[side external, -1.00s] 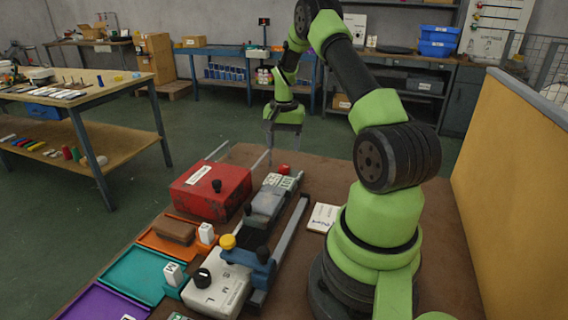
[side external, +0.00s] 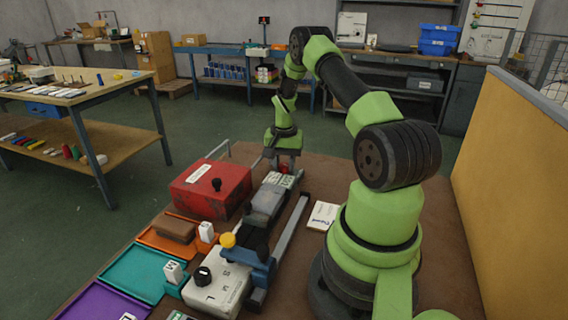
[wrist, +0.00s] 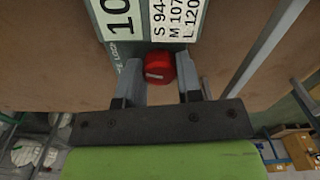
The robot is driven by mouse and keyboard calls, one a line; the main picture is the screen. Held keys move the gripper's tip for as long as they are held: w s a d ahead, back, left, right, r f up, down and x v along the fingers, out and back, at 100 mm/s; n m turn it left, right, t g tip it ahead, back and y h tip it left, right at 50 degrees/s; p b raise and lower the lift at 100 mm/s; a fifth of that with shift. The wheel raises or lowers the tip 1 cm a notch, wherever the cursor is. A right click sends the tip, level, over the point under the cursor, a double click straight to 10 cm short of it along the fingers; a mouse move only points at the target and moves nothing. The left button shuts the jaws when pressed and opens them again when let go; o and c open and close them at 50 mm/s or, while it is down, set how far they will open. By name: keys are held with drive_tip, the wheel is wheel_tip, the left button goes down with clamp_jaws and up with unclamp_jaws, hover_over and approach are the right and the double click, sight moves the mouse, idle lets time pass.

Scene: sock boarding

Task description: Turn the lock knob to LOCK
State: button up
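The red lock knob (wrist: 158,66) sits at the end of a grey-green device (wrist: 128,15), with a pale mark on its face towards my palm. Small, partly hidden lettering that seems to read LOCK is left of it in the wrist view. My gripper (wrist: 159,72) is at the knob, with one finger on each side. The fingers appear to touch it, and almost no gap shows. In the side external view my gripper (side external: 284,168) points down at the far end of the device, and the knob is mostly hidden there.
A red box (side external: 211,189) with a black knob stands left of the device. A grey rail (side external: 291,225) runs along its right side. A white card (side external: 323,215) lies near my base. Orange, teal (side external: 142,273) and purple trays are at the near left.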

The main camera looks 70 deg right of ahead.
drive_tip(key=m, duration=0.4)
drive_tip(key=shift+m, duration=0.4)
drive_tip(key=o, duration=0.9)
drive_tip(key=shift+o, duration=0.2)
